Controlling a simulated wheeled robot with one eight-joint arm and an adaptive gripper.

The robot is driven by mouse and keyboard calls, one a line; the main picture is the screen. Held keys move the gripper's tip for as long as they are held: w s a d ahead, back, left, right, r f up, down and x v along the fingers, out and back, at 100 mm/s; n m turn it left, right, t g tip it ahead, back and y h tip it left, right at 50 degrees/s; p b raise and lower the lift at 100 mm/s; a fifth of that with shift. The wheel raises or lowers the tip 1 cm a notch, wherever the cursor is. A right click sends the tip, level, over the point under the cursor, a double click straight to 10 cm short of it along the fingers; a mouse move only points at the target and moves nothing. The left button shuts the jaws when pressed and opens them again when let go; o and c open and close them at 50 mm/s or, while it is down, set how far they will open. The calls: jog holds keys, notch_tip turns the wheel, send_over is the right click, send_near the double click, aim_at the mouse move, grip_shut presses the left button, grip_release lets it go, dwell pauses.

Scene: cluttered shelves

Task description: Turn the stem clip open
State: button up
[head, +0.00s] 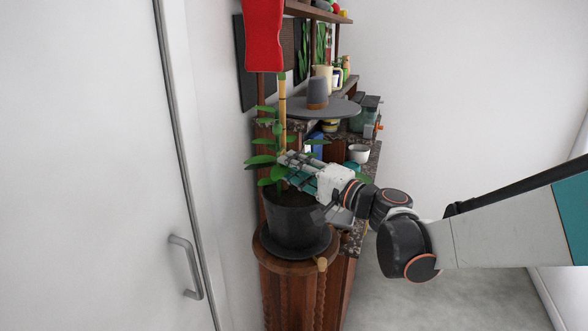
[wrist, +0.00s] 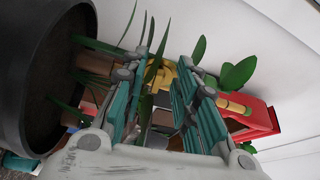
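A potted plant with green leaves (head: 262,160) grows in a black pot (head: 295,222) and has a yellow bamboo stake (head: 282,100). I cannot clearly make out the stem clip in either view. My gripper (head: 284,158) reaches in from the right among the leaves, above the pot and beside the stake. In the wrist view its teal fingers (wrist: 168,72) stand apart with leaves around them, and nothing is clearly held. The pot (wrist: 22,75) shows there at the left, and the stake (wrist: 236,105) lies to the right of the fingers. A yellow thing behind the fingers is partly hidden.
The pot stands on a dark saucer on a round wooden stand (head: 285,266). Behind are shelves with a grey round top (head: 312,108), a grey speaker-like object (head: 317,92) and a white cup (head: 358,153). A red object (head: 264,35) hangs above. A white door stands left; floor at right is clear.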

grip_shut()
jog(key=shift+f+n+b, duration=0.3)
jog(key=shift+n+b, duration=0.15)
jog(key=shift+n, duration=0.15)
jog(key=shift+w+f+n+y+b, duration=0.15)
jog(key=shift+n+y+b, duration=0.3)
jog(key=shift+n, duration=0.55)
grip_release()
jog(key=shift+d, duration=0.1)
